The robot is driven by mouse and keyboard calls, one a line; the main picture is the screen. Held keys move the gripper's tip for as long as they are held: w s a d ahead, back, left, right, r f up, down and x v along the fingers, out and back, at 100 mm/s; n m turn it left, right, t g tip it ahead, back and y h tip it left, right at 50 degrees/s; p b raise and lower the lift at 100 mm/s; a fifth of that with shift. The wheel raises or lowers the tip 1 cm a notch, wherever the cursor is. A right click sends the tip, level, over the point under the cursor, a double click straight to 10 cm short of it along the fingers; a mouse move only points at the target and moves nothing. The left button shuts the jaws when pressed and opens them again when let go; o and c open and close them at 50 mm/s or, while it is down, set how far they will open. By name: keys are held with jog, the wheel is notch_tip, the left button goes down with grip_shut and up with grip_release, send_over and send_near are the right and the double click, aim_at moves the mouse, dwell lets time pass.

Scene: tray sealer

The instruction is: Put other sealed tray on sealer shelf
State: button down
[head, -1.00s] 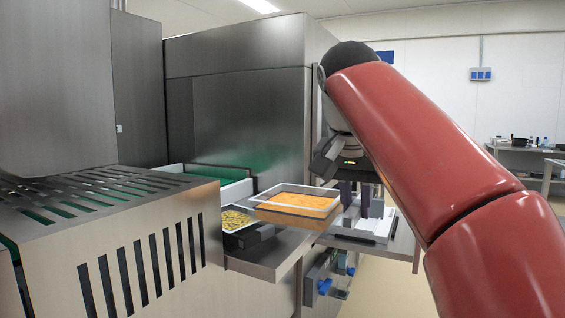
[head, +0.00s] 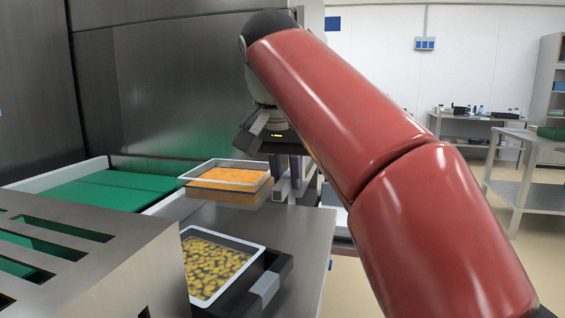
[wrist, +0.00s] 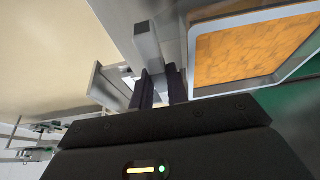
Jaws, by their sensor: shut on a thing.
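A sealed tray with orange contents and a pale rim (head: 226,192) is held level, apparently just above the steel shelf (head: 297,238) of the sealer. My gripper (head: 288,178) is at its right side, shut on it; the exact grip is hard to see in the head view. In the wrist view the orange tray (wrist: 240,53) is at upper right, its rim close by the dark fingers (wrist: 163,88). Another tray with yellow pieces (head: 213,264) sits near the shelf's front, beside a black part with a grey block.
A green belt (head: 105,188) with pale side rails runs at the left. A slotted steel cover (head: 95,265) stands at front left. The tall steel sealer body (head: 185,80) rises behind. Bare shelf lies between the two trays and to their right.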

jog(key=shift+f+b, duration=1.65)
jog(key=shift+f, duration=1.6)
jog(key=shift+s+r+p, duration=0.1)
jog(key=shift+p, duration=0.25)
jog(key=c, duration=1.3)
grip_release()
jog(key=c, duration=0.3)
